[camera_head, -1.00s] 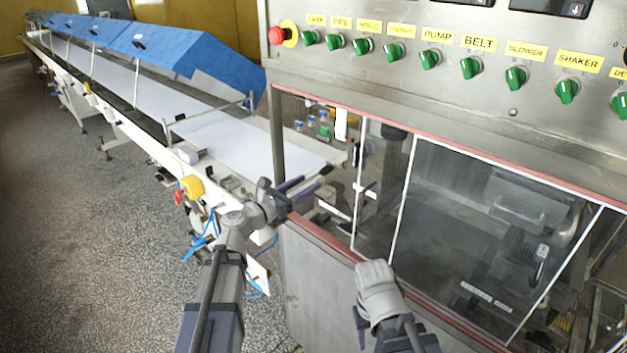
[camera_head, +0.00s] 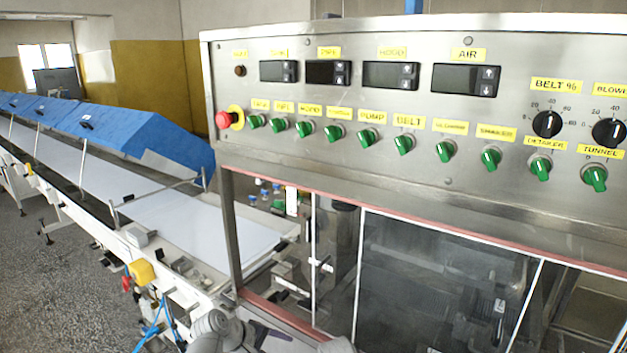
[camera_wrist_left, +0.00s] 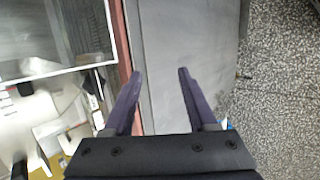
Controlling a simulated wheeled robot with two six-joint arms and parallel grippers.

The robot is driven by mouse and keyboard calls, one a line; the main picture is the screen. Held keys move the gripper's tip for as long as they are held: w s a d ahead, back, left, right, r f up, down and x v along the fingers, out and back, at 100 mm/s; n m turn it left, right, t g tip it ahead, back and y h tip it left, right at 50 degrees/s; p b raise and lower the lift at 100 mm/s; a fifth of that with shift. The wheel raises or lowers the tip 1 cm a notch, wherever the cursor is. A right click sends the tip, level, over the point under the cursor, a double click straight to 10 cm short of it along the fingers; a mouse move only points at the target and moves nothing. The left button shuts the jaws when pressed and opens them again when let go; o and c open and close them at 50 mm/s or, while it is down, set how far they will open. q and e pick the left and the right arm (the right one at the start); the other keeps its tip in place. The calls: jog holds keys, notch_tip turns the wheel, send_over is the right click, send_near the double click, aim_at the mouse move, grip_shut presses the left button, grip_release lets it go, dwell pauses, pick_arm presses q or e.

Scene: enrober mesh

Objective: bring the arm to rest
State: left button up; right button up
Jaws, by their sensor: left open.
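My left gripper (camera_wrist_left: 157,75) is open in the left wrist view, its two purple fingers apart with nothing between them. Behind the fingers are the machine's grey side panel (camera_wrist_left: 185,30) and the speckled floor (camera_wrist_left: 285,90). In the head view only the grey wrist and part of the left gripper (camera_head: 262,335) show at the bottom edge, in front of the machine's lower left corner. A small grey part of my right arm shows at the bottom edge, and its gripper is out of view.
The steel control panel (camera_head: 420,170) with green knobs and a red button (camera_head: 222,120) stands ahead. Below it are clear window panels (camera_head: 440,285). A long white conveyor belt (camera_head: 180,215) with blue covers (camera_head: 140,135) runs to the back left. Open floor lies at the left.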

pick_arm(q)
jog(key=s+a+f+m+g+y, duration=0.4)
jog(key=s+a+f+m+y, duration=0.3)
jog(key=s+m, duration=0.35)
jog(key=s+d+r+m+g+y, duration=0.1)
jog(key=s+d+m, duration=0.2)
jog(key=d, duration=0.7)
jog(key=shift+s+d+r+g, duration=0.2)
jog(key=shift+s+g, duration=0.1)
jog(key=shift+s, duration=0.65)
jog(key=shift+m, duration=0.25)
